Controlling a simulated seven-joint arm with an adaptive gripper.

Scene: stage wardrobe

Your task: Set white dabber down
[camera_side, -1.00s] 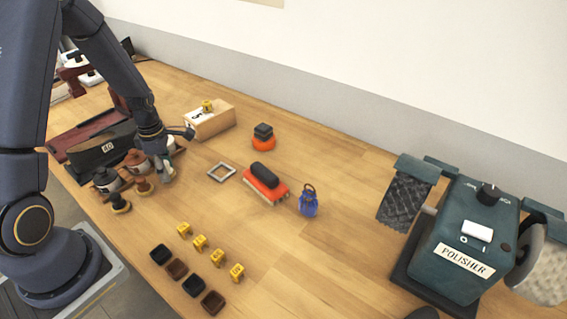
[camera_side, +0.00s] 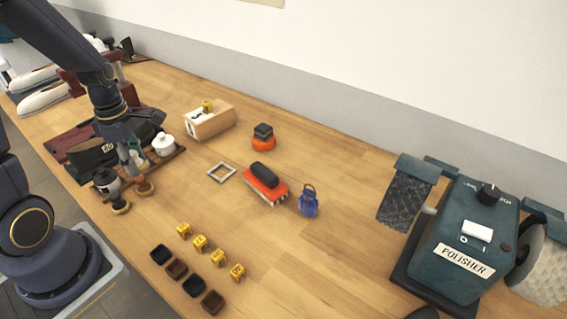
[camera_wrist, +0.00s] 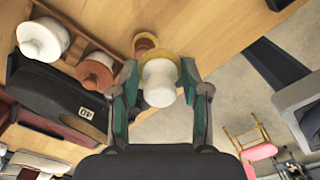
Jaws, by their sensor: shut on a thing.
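My gripper (camera_side: 133,168) is low over the rack at the left of the bench. In the wrist view its fingers (camera_wrist: 159,82) are shut on the white dabber (camera_wrist: 159,88), which has a pale knob-like handle and a yellowish round end. The dabber is hidden in the side view, and I cannot tell whether it touches anything below. A white pot (camera_side: 163,146) stands in the wooden rack (camera_side: 166,163), right of my gripper. A brown pot (camera_wrist: 95,72) shows in the wrist view.
A black box (camera_wrist: 62,100) is close to the left finger.

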